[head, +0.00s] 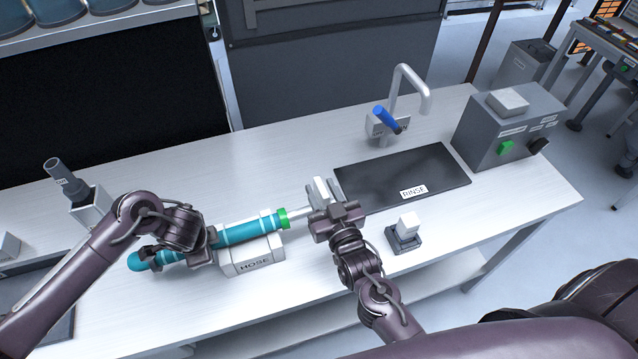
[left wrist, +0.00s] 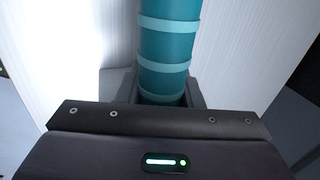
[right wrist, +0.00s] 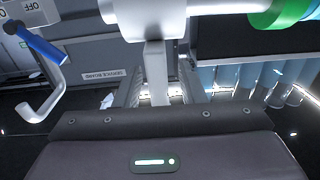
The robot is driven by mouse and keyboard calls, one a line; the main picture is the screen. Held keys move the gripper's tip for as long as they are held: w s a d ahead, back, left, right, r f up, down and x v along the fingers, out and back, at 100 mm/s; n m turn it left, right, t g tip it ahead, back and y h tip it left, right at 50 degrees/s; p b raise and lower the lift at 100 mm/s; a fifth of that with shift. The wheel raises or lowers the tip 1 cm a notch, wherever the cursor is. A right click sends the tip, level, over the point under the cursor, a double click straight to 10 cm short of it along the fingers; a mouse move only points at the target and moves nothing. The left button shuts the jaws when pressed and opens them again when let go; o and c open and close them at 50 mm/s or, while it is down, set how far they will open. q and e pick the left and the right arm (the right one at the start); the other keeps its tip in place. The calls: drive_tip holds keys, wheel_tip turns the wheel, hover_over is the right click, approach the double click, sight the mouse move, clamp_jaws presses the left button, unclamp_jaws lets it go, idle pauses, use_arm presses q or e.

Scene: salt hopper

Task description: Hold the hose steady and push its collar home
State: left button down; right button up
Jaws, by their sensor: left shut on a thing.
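The teal hose (head: 245,232), with lighter bands, lies across the white holder labelled HOSE (head: 252,262). A green ring (head: 283,217) is at its right end. Beyond it a pale rod (head: 300,214) runs to a white collar-like piece (head: 319,190). My left gripper (head: 200,246) is shut on the hose, left of the holder; the hose (left wrist: 165,50) runs out from its jaws in the left wrist view. My right gripper (head: 327,207) is at the white piece. In the right wrist view its fingers stand apart on either side of a pale stem (right wrist: 156,75), with gaps visible.
A dark RINSE mat (head: 385,180) and a tap with a blue lever (head: 386,117) are behind. A grey box with a green button (head: 505,147) stands at right. A small white block on a dark base (head: 404,238) is near the front edge.

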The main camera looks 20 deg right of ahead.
drive_tip(key=shift+w+f, duration=0.1)
drive_tip(key=shift+w, duration=1.05)
clamp_jaws()
drive_tip(key=shift+a, duration=0.1)
